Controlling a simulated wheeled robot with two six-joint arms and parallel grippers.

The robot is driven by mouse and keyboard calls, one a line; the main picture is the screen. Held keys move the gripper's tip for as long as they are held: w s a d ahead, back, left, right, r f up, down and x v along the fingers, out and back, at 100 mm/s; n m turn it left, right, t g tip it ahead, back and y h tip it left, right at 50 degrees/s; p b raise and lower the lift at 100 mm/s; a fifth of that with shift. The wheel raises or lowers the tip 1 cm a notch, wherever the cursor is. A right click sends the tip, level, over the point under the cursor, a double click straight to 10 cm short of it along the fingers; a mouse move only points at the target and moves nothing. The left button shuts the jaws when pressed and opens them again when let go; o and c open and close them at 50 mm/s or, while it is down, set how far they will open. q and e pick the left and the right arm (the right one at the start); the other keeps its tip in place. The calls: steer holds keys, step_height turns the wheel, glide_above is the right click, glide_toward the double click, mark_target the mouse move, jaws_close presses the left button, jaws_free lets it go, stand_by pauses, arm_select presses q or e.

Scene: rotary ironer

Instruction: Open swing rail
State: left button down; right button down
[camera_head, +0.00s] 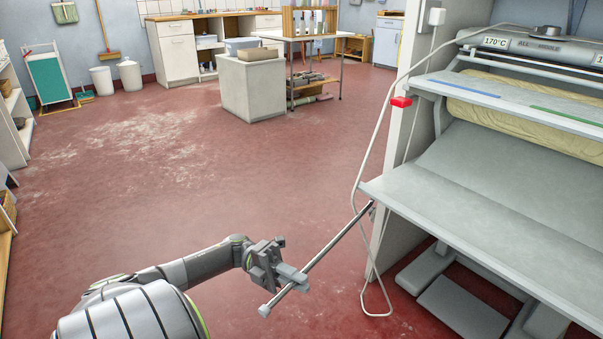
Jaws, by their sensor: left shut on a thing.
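The swing rail (333,243) is a thin metal rod. It is joined near the left end of the ironer (480,190) and sticks out from it, toward the lower left of the picture. Its free end has a grey cap. My left gripper (291,277) is shut on the rail near that free end and hides a short part of it. My right gripper is not in view.
A pale cable (358,190) hangs down the ironer's left side and loops near the floor by the rail. A red part (401,102) sits at the ironer's left edge. The red floor (200,190) to the left is clear. A grey block (253,88) and a table stand farther back.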

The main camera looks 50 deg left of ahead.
arm_select(q)
steer(key=shift+a+g, duration=0.3)
steer(key=shift+a, duration=0.25)
steer(key=shift+a+m+b, duration=0.1)
steer(key=shift+m+b, duration=0.2)
